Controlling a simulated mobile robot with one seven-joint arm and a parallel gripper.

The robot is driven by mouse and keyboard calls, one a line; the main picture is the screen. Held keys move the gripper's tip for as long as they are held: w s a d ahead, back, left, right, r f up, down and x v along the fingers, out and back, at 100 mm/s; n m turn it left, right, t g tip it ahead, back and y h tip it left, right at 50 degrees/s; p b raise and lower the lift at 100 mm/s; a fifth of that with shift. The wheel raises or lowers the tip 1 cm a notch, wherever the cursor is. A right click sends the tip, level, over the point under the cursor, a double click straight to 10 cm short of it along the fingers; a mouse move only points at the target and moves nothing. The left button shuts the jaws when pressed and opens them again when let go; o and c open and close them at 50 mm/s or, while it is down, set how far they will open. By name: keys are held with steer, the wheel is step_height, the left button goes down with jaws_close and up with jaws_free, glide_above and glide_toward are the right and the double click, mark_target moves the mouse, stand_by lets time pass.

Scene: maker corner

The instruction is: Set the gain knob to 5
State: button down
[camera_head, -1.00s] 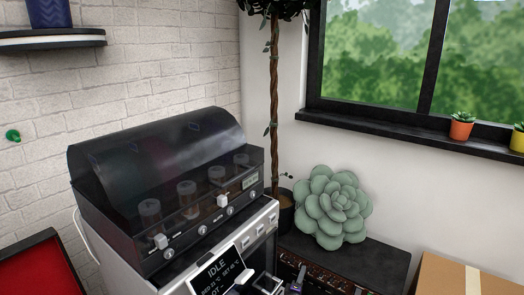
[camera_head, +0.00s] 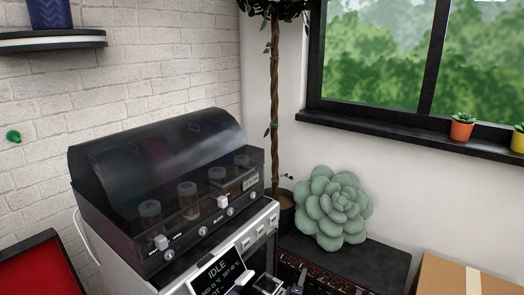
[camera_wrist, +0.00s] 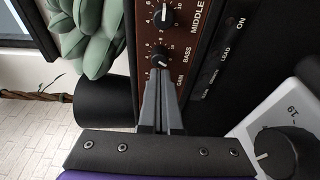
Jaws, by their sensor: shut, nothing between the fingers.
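The amplifier's brown control panel (camera_wrist: 147,38) runs up the wrist view, with black pointer knobs. The middle knob (camera_wrist: 160,17) is at the top, and the bass knob (camera_wrist: 159,56) is below it. The GAIN label (camera_wrist: 180,81) is beside my fingers, but the gain knob itself is hidden behind them, so its setting cannot be read. My gripper (camera_wrist: 160,72) is shut and empty, its fingertips over the panel close below the bass knob. Whether they touch a knob cannot be told. In the head view the amplifier (camera_head: 350,262) is only partly in frame.
A large green succulent (camera_head: 333,207) stands at the amplifier's back and shows close by in the wrist view (camera_wrist: 90,40). A dark-hooded machine (camera_head: 165,180) is on the left. A cardboard box (camera_head: 440,275) is on the right. A pale unit with a dark dial (camera_wrist: 275,153) sits at the lower right.

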steer(key=shift+w+a+p+v, duration=0.15)
steer(key=shift+p+v, duration=0.25)
steer(key=shift+v, duration=0.55)
steer(key=shift+a+p+v, duration=0.2)
steer(key=shift+p+v, duration=0.2)
steer(key=shift+v, duration=0.5)
steer(key=shift+w+a+p+v, duration=0.15)
steer(key=shift+p+v, duration=0.25)
steer(key=shift+v, duration=0.55)
